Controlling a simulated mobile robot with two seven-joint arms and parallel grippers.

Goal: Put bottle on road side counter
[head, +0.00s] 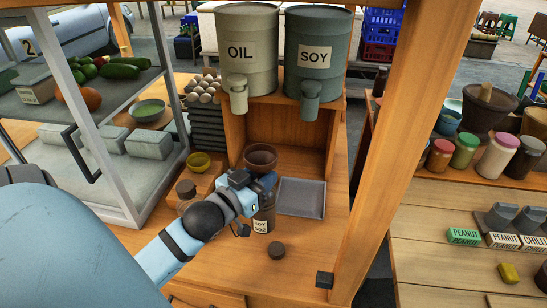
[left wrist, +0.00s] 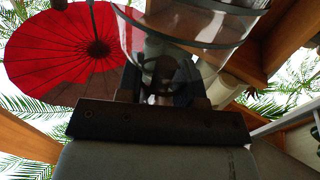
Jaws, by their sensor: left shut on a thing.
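The bottle (head: 263,223), a small jar with a pale SOY label, stands upright at the wooden counter (head: 228,262); I cannot tell whether its base touches the wood. My left gripper (head: 262,190) reaches in from the left and is shut at the bottle's upper part, hiding its top. In the left wrist view, a clear, see-through vessel wall (left wrist: 185,45) rises just beyond the gripper (left wrist: 165,95), whose fingertips are partly hidden. My right gripper is not in view.
A grey tray (head: 301,197) lies right of the bottle, a brown bowl (head: 261,157) behind it. A dark round lid (head: 276,250) lies in front. Large OIL (head: 247,55) and SOY (head: 317,55) dispensers stand above. A wooden post (head: 405,130) bounds the right. The counter's front is mostly clear.

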